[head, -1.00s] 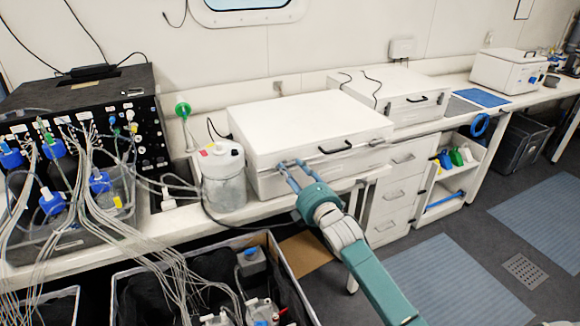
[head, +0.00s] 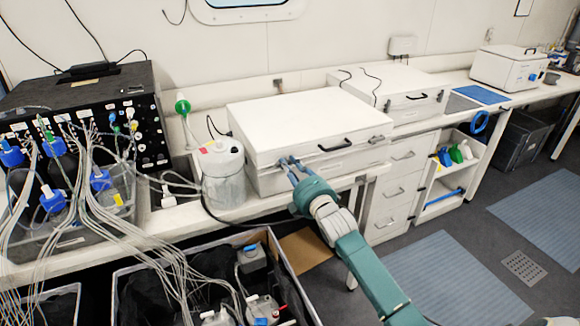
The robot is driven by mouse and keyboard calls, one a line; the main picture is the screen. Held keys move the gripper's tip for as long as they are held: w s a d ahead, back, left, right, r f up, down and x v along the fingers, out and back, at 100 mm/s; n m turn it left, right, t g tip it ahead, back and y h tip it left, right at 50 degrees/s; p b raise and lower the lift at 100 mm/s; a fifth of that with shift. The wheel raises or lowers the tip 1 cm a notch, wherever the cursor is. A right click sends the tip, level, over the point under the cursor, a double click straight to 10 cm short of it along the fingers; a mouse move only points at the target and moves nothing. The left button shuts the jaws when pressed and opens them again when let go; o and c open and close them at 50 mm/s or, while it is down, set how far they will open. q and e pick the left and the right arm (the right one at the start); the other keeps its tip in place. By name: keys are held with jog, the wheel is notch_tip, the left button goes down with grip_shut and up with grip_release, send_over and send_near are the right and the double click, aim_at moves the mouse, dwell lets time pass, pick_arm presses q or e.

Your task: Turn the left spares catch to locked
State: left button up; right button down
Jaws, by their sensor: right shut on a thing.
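The white spares box (head: 310,113) stands on the bench in the middle of the head view, with its lid down. A black handle (head: 334,146) is on its front, and a small right catch (head: 376,141) sits near the front's right end. My right gripper (head: 290,162) is at the left part of the front, its blue-grey fingers close together and pointing at the box. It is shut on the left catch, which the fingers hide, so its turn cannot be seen. My left gripper is not in view.
A white jug (head: 222,172) stands close left of the box. A second white box (head: 392,84) stands behind to the right. An open dark crate (head: 285,262) with bottles and tubing is below the bench front. A black instrument (head: 80,95) with many cables fills the left.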

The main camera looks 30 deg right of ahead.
jog(key=shift+m, duration=0.3)
jog(key=m+p, duration=0.1)
jog(key=m, duration=0.3)
jog(key=shift+d, duration=0.15)
jog(key=m+p, duration=0.1)
jog(key=m, duration=0.3)
jog(key=shift+f+m, duration=0.1)
jog(key=shift+m, duration=0.2)
jog(key=m, duration=0.4)
jog(key=shift+d+f, duration=0.1)
jog(key=m, duration=0.4)
jog(key=shift+f+p, duration=0.1)
jog(key=shift+p, duration=0.25)
jog(key=shift+m, duration=0.4)
jog(key=c, duration=1.6)
grip_release()
